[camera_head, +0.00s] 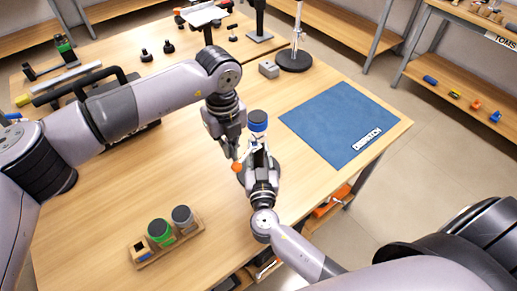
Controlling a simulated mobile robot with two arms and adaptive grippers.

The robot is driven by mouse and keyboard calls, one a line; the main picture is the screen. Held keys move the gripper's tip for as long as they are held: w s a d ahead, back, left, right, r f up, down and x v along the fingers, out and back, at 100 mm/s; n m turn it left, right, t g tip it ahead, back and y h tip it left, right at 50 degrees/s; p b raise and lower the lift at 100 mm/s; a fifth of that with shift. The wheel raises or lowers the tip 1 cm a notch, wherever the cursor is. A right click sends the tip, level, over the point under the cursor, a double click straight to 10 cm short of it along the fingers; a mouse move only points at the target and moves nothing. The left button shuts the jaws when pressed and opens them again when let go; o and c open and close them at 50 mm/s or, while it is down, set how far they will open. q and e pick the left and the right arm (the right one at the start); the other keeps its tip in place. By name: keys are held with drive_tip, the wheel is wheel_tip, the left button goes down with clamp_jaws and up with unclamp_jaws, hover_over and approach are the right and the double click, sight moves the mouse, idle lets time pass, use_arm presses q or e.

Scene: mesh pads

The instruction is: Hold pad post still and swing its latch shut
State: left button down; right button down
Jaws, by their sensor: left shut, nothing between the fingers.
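An orange knob (237,168), which looks like the end of the latch, sticks out at the post's left side. My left gripper (233,152) points down just above the knob, shut with nothing in it; I cannot tell whether it touches the latch. My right gripper (260,158) reaches up from below to the front of the post. It hides the post's lower part, and I cannot see whether its fingers close on it.
A blue mat (340,120) lies to the right. A wooden holder (150,262) with green and grey capped jars stands at the front left.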

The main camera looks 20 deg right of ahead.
use_arm(q)
drive_tip(key=shift+w, duration=0.35)
use_arm(e)
drive_tip(key=shift+s+f, duration=0.1)
drive_tip(key=shift+f, duration=0.3)
use_arm(q)
drive_tip(key=c, duration=2.3)
unclamp_jaws()
drive_tip(key=o, duration=0.4)
wheel_tip(320, 180, up, 12)
drive_tip(key=shift+r, duration=0.1)
